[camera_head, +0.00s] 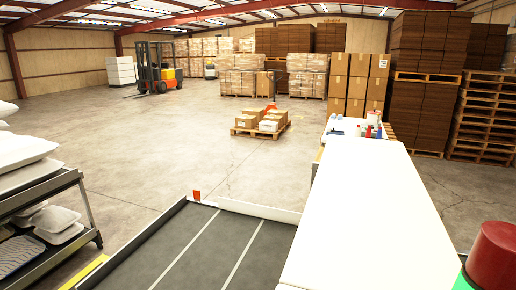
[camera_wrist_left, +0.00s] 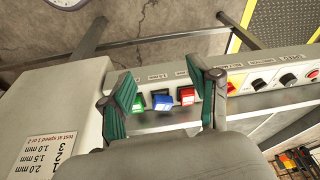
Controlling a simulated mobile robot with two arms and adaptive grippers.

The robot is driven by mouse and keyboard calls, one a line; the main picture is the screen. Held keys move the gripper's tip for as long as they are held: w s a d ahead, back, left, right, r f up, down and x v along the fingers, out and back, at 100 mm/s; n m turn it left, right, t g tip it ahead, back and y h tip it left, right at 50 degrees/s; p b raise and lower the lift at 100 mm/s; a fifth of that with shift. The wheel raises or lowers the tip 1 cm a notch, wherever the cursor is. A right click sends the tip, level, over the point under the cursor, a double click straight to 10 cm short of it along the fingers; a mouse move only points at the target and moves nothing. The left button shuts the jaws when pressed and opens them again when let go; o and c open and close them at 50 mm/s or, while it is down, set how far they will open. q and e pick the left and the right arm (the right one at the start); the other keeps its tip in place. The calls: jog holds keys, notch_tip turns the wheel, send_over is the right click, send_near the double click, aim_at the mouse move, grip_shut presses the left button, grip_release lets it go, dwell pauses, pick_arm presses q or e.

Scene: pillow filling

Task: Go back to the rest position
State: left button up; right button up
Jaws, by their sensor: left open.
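My left gripper (camera_wrist_left: 165,85) shows in the left wrist view, its two green-padded fingers spread wide apart with nothing held between them. Beyond the fingers is a grey control panel (camera_wrist_left: 240,75) with a green button (camera_wrist_left: 138,103), a blue button (camera_wrist_left: 162,102) and a red button (camera_wrist_left: 186,96). The buttons show in the gap between the fingers; I cannot tell how far they are from the fingertips. Neither gripper shows in the head view, and my right gripper is in no view.
A long white table (camera_head: 370,215) runs along the right, beside a dark conveyor (camera_head: 205,250). A rack (camera_head: 45,215) with white trays stands at left. A red-topped object (camera_head: 492,255) fills the lower right corner. Open concrete floor (camera_head: 150,130) lies beyond, with a low pallet of boxes (camera_head: 262,122).

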pick_arm(q)
jog(key=s+f+g+b, duration=0.1)
jog(key=s+f, duration=0.2)
jog(key=f, duration=0.9)
jog(key=s+f+b, duration=0.1)
jog(key=s+f, duration=0.1)
jog(key=f, duration=0.9)
jog(key=s+a+f+g+b, duration=0.1)
jog(key=s+a+f+b, duration=0.1)
jog(key=s+f, duration=1.2)
jog(key=shift+s+a, duration=0.3)
jog(key=shift+a, duration=0.35)
